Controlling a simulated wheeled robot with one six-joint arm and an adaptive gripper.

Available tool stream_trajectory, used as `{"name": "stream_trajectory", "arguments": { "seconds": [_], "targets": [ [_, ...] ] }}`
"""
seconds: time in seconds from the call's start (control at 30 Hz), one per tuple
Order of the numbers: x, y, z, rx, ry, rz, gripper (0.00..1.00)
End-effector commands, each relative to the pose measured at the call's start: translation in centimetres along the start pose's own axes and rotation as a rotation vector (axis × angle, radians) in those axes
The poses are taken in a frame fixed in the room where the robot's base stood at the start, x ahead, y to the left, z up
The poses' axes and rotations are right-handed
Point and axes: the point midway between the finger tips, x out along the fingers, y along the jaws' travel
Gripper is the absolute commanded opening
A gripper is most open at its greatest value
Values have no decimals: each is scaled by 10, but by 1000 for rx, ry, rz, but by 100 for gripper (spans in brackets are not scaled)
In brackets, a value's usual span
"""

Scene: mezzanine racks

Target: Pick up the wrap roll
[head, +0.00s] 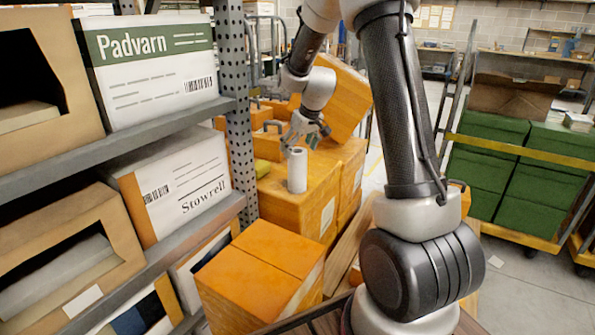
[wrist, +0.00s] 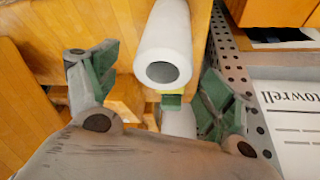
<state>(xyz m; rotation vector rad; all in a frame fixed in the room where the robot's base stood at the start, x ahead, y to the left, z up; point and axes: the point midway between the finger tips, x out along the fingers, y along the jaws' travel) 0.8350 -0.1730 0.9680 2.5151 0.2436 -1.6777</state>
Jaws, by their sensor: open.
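The wrap roll (head: 297,171) is a white upright cylinder near the front edge of an orange box top (head: 290,190). In the wrist view the roll (wrist: 163,38) shows its dark hollow end toward the camera. My gripper (head: 307,136) is just above and behind the roll in the head view. In the wrist view my gripper (wrist: 160,75) is open, with green-padded fingers spread to either side of the roll's line. No contact with the roll is visible, and the exact gap is hard to judge.
A grey rack with a perforated post (head: 238,100) and boxes stands close on the left. An orange box (head: 334,100) leans behind the gripper. A yellow-green item (head: 262,168) lies left of the roll. Lower orange boxes (head: 262,270) stand in front. Green crates (head: 487,150) are at right.

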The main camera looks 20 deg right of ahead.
Motion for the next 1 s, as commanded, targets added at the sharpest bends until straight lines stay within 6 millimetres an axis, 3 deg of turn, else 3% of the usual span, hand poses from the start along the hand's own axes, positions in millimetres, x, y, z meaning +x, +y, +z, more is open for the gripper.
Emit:
{"name": "stream_trajectory", "arguments": {
  "seconds": [0.4,0.7,1.0],
  "targets": [
    [58,-2,7,3,-3,-1,82],
    [64,-1,6,2,-1,0,82],
    [63,-1,6,2,-2,0,28]
  ]
}}
